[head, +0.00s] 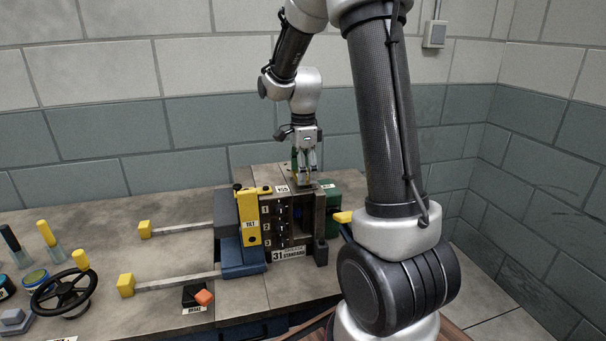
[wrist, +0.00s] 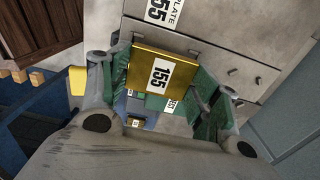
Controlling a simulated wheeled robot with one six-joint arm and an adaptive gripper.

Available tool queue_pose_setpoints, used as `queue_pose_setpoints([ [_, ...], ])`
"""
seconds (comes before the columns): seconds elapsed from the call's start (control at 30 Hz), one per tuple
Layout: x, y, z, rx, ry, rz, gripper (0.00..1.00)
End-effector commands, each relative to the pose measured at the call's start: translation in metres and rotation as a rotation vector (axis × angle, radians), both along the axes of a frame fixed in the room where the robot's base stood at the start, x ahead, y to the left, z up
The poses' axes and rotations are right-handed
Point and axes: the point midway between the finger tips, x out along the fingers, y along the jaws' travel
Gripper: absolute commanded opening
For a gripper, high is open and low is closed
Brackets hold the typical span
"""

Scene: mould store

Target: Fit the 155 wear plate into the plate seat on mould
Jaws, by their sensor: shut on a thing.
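My gripper (head: 307,170) hangs pointing down over the top of the dark mould (head: 288,222), which stands on the bench. In the wrist view the gripper's fingers (wrist: 158,88) are shut on the brass-yellow wear plate (wrist: 142,72), whose white label reads 155. The plate lies between the two green-padded fingers. In the head view the fingers largely hide it. A label reading 155 PLATE (wrist: 163,10) shows on the grey surface beyond the plate. The plate seat is not clearly visible, and I cannot tell whether the plate touches the mould.
A yellow TILT part (head: 249,218) and a blue block (head: 240,260) stand left of the mould, with two yellow-ended rods. A green block (head: 332,196) is at its right. A handwheel (head: 64,293) and a BRAKE control (head: 197,296) occupy the bench's left and front.

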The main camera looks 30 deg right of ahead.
Motion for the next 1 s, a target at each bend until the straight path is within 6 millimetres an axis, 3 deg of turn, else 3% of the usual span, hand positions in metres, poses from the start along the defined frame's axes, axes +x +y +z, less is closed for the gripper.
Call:
queue_pose_setpoints([
  [0.07,-0.0004,0.0,-0.0081,0.001,0.002,0.0,0.17],
  [0.47,0.0001,0.0,-0.0128,0.0,0.0,0.0,0.17],
  [0.5,0.0,0.0,-0.0129,0.0,0.0,0.0,0.68],
  [0.6,-0.0001,0.0,-0.0128,0.0,0.0,0.0,0.84],
  [1.0,0.0002,0.0,-0.0079,0.0,-0.001,0.0,0.84],
])
